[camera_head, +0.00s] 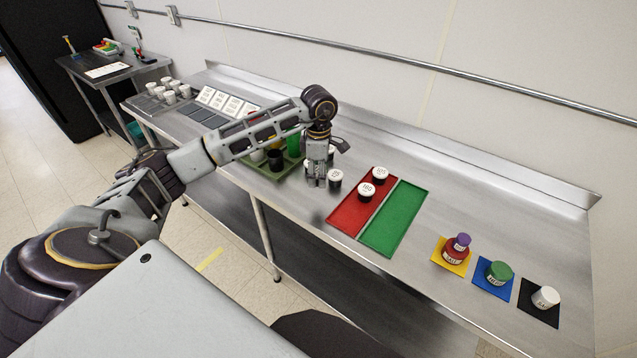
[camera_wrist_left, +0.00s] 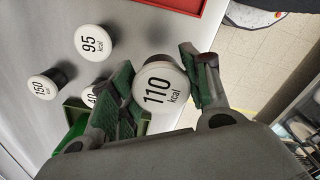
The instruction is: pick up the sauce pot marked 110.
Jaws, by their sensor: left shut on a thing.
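The sauce pot marked 110 kcal (camera_wrist_left: 160,88) has a round white lid and sits between the fingers of my left gripper (camera_wrist_left: 163,92) in the left wrist view. The gripper is shut on it. In the head view my left gripper (camera_head: 316,182) points down low over the steel counter, and the held pot is mostly hidden there. Pots marked 95 (camera_wrist_left: 95,41) and 150 (camera_wrist_left: 44,87) stand apart from the gripper. One more lid, reading 40 in its visible part (camera_wrist_left: 91,97), is partly hidden by a finger.
A red tray (camera_head: 348,218) with two white-lidded pots and an empty green tray (camera_head: 393,220) lie right of the gripper. An olive-green tray (camera_head: 274,173) with cups is left. Yellow (camera_head: 451,265), blue (camera_head: 493,287) and black (camera_head: 539,312) mats each bear containers. The counter behind the trays is clear.

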